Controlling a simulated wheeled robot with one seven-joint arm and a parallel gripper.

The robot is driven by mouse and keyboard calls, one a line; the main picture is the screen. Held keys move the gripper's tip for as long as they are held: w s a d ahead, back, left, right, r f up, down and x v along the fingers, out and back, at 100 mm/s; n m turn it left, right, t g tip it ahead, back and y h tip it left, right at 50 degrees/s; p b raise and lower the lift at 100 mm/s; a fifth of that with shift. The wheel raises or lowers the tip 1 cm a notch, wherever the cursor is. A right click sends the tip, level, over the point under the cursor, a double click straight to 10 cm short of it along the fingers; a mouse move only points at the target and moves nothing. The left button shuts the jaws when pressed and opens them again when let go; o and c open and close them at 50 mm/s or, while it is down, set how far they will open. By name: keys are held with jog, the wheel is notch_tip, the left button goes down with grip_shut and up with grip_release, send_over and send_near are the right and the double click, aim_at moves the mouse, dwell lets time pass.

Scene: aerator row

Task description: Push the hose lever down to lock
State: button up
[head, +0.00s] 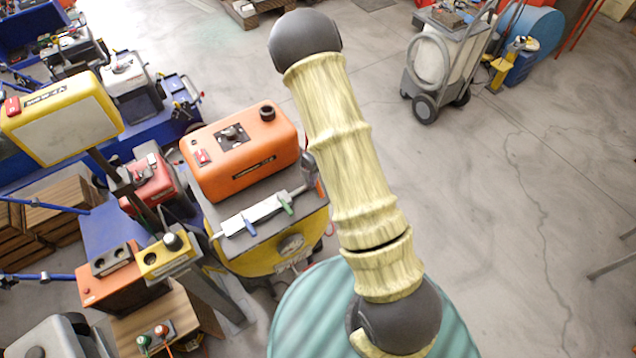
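An orange tank unit (240,150) sits on a yellow machine with a grey top (265,245). A white pipe-like bar (248,216) lies along the front of that top, with a small blue lever (250,226) and a small green lever (287,204) on it. I cannot tell which of these, if either, is the hose lever, or its exact angle. A dark piece with an orange end (319,188) shows at the bar's right end, close beside my arm in the picture. My arm crosses the middle of the view; my gripper is not visible.
A yellow panel on a post (65,118) and an orange box (122,278) stand at left. A wheeled grey cart (440,65) stands at the upper right.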

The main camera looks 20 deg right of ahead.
jog(key=f, duration=0.5)
jog(key=shift+s+a+p, duration=0.1)
jog(key=shift+a+p, duration=0.15)
jog(key=shift+p, duration=0.1)
grip_shut()
